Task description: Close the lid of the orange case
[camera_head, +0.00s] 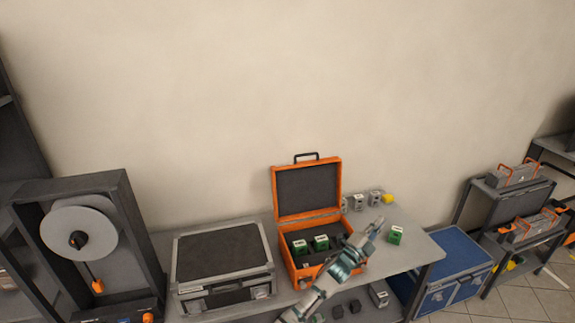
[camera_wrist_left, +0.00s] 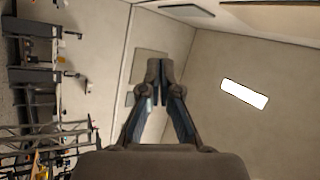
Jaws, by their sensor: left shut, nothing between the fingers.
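The orange case (camera_head: 278,222) stands on the grey table, with its lid (camera_head: 307,190) upright and open, the dark lining facing me. Several green and white blocks (camera_head: 320,242) sit inside it. My left gripper (camera_head: 377,225) is in front of the case's right side and covers part of its front right corner. In the left wrist view the gripper's fingers (camera_wrist_left: 160,72) are together with nothing between them. My right gripper is in neither view.
A closed grey case (camera_head: 222,254) stands left of the orange one. A green block (camera_head: 395,235) sits on the table (camera_head: 418,250) to the right, with small grey items and a yellow one behind. A blue case (camera_head: 455,262) stands beyond the table's right end.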

